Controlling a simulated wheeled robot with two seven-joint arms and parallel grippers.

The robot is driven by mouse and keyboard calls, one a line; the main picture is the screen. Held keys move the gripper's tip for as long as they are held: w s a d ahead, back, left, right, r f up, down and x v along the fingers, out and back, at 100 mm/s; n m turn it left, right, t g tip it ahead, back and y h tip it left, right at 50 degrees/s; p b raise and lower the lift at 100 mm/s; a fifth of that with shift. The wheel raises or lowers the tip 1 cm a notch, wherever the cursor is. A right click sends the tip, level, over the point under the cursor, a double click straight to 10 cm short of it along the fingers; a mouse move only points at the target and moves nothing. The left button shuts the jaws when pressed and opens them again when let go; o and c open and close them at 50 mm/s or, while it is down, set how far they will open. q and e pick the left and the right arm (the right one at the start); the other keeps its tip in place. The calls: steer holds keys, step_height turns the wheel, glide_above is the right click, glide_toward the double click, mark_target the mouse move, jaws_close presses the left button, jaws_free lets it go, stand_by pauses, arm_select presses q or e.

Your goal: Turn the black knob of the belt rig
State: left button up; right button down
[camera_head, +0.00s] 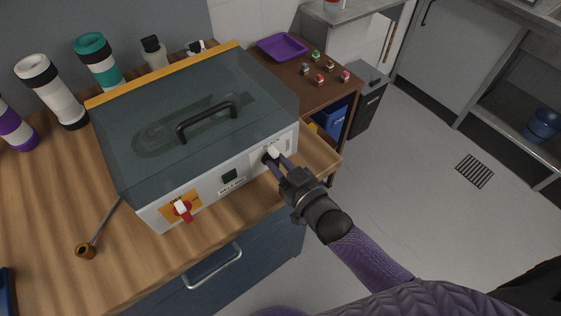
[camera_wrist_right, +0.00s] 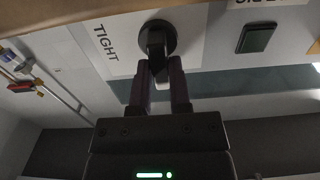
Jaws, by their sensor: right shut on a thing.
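The belt rig (camera_head: 190,120) is a pale box with a dark see-through lid and a black handle (camera_head: 208,118), standing on the wooden counter. Its black knob (camera_head: 268,159) is at the right end of the front panel. In the right wrist view the round black knob (camera_wrist_right: 157,35) sits beside a label reading "TIGHT". My right gripper (camera_head: 272,160) reaches the panel from the lower right, its two fingers shut on the knob's grip part. The fingers partly cover the knob in the head view. My left gripper is in neither view.
A red switch (camera_head: 183,209) on a yellow plate and a dark square button (camera_head: 230,175) are on the same panel. A pipe-like tool (camera_head: 88,248) lies at the left. Several bottles stand behind the rig. A purple tray (camera_head: 282,46) is on the side table. Floor is clear at right.

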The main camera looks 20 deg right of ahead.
stand_by(0.5)
steer(key=c, duration=0.6)
jaws_free()
steer(key=shift+o, duration=0.2)
steer(key=shift+s, duration=0.15)
steer(key=p+v, duration=0.1)
steer(key=v, duration=0.8)
steer(key=shift+s+d, duration=0.15)
steer(key=shift+s, duration=0.15)
